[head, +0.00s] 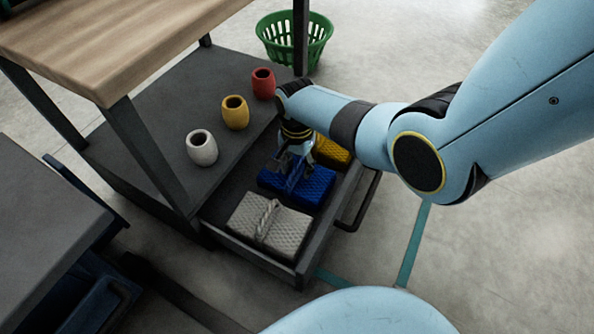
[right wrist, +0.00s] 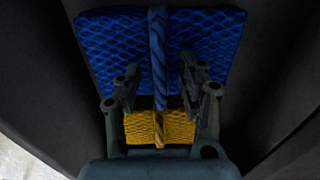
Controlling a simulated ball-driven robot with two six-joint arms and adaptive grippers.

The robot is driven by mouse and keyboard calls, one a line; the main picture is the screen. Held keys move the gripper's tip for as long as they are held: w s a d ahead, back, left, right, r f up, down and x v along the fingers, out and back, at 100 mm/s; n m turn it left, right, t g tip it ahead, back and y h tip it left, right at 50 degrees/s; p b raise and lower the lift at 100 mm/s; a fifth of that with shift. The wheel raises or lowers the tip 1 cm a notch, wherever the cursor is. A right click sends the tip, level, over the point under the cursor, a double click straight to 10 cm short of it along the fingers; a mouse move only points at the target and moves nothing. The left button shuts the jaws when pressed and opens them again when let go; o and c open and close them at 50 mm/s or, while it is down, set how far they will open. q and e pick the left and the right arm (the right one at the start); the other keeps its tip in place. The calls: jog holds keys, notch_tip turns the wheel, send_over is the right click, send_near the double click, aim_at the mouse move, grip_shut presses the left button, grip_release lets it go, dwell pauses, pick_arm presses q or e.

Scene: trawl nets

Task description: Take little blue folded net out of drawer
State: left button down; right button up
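The blue folded net (head: 314,185) lies in the open drawer (head: 258,253), between a white folded net (head: 285,228) and a yellow folded net (head: 331,151). My right gripper (head: 291,172) reaches down over the blue net. In the right wrist view the blue net (right wrist: 112,45) has a twisted blue rope (right wrist: 157,40) across its middle. The right gripper's fingers (right wrist: 159,68) are apart, one on each side of that rope. I cannot tell whether they touch the net. The yellow net (right wrist: 180,128) shows below, partly hidden by the gripper. My left gripper is not in view.
White (head: 201,148), yellow (head: 235,113) and red (head: 263,84) barrel-shaped pots stand on the grey shelf (head: 190,95) beside the drawer. A wooden tabletop (head: 120,35) overhangs at upper left. A green basket (head: 294,40) stands behind. The floor at right is mostly clear.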

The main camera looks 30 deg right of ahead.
grip_shut()
jog(key=shift+r, duration=0.15)
dwell(0.7)
